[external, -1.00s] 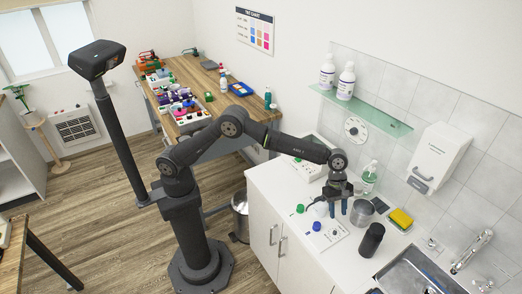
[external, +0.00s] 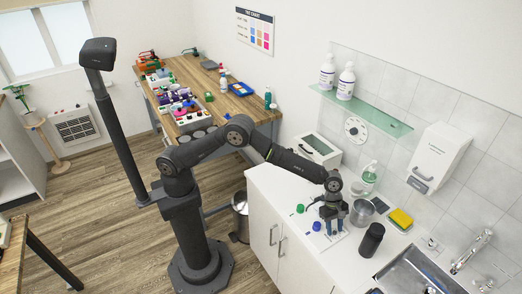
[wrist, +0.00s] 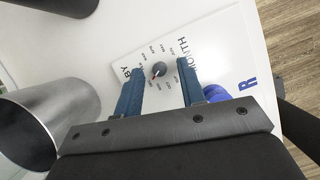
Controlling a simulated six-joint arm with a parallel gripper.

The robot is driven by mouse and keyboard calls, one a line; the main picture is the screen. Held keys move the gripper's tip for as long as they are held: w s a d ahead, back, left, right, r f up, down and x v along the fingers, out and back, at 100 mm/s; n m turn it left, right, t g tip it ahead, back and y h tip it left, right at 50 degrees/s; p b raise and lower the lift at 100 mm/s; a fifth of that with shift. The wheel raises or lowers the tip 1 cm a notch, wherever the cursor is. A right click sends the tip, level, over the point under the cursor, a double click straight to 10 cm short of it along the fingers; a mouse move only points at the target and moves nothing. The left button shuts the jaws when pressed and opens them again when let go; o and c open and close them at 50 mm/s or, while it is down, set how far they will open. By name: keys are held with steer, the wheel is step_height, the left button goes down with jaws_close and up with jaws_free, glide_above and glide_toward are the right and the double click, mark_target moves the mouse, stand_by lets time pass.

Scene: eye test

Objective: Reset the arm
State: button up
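My gripper (external: 335,226) is low over the white counter, pointing down at a white printed card (external: 343,243). In the wrist view my gripper (wrist: 158,85) has its two blue fingers apart. The gripper hides part of the card.
A metal cup (external: 362,213) stands close right of the gripper, with a dark cylinder (external: 372,240) nearer the sink (external: 412,270). A blue-capped item (external: 317,226) and a green one (external: 300,208) are to the left. A soap bottle (external: 369,178) stands behind.

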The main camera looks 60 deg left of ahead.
stand_by(0.4)
step_height(320, 180, up, 9)
steer(key=a, duration=0.1)
steer(key=f, duration=0.6)
steer(key=d+f, duration=0.1)
steer(key=f, duration=0.2)
steer(key=n, duration=0.1)
steer(key=n+t, duration=0.1)
steer(key=n, duration=0.2)
steer(key=shift+s+r+n+t, duration=0.1)
steer(key=shift+s+n+t, duration=0.2)
steer(key=shift+n+t, duration=0.1)
steer(key=shift+a+r+n, duration=0.1)
steer(key=shift+r+n, duration=0.2)
steer(key=v, duration=1.5)
steer(key=shift+s, duration=0.1)
